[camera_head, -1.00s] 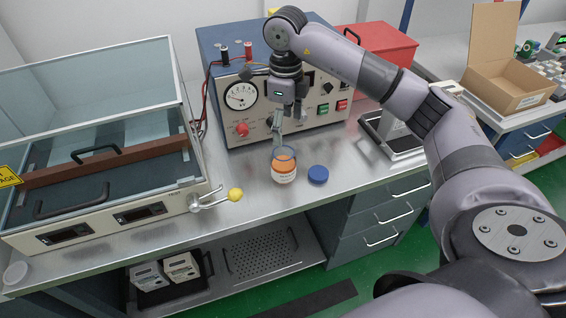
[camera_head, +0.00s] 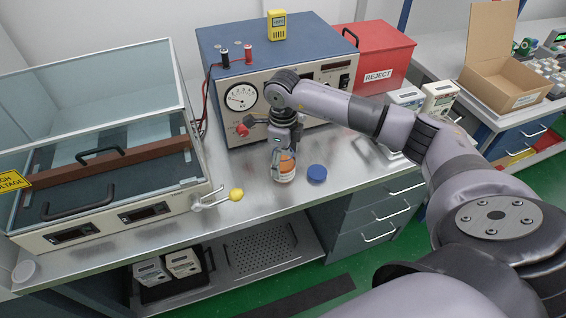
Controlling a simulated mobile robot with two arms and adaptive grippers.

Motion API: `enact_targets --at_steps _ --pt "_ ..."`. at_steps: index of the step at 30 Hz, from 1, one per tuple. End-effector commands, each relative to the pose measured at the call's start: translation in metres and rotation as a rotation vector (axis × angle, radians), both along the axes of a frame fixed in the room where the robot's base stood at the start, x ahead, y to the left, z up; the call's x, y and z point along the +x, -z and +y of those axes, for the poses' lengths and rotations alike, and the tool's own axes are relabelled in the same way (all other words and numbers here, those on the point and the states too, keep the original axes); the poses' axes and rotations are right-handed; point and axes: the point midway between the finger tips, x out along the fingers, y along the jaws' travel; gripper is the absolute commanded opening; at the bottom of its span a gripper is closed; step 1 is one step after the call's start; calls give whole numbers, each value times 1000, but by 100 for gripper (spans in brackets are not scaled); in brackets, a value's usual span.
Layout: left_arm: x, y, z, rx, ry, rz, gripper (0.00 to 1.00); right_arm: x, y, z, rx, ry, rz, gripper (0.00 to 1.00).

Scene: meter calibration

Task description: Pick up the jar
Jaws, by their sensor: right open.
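The jar (camera_head: 285,174) stands upright on the metal bench, clear with orange contents and a white label. Its blue lid (camera_head: 317,173) lies on the bench just to its right, so the jar appears uncovered. My right gripper (camera_head: 285,156) points down at the jar, open, with its fingers at the jar's upper part. The gripper hides part of the jar, and I cannot tell whether the fingers touch it. My left gripper is not in view.
A blue meter box (camera_head: 222,50) stands right behind the jar, with a yellow device (camera_head: 277,26) on top. A glass-sided tester (camera_head: 90,225) with a yellow-knobbed lever (camera_head: 236,194) is at left. A red reject box (camera_head: 385,58) stands behind right. The bench's front edge is close.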

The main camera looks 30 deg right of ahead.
Motion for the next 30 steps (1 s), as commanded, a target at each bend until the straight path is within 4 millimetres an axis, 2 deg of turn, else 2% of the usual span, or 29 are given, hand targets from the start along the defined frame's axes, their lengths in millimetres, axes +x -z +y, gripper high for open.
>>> enact_targets --at_steps 4,30 --pt "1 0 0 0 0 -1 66 0 0 0 0 0 0 77" --pt "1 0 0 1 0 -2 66 0 -1 0 0 1 0 19"
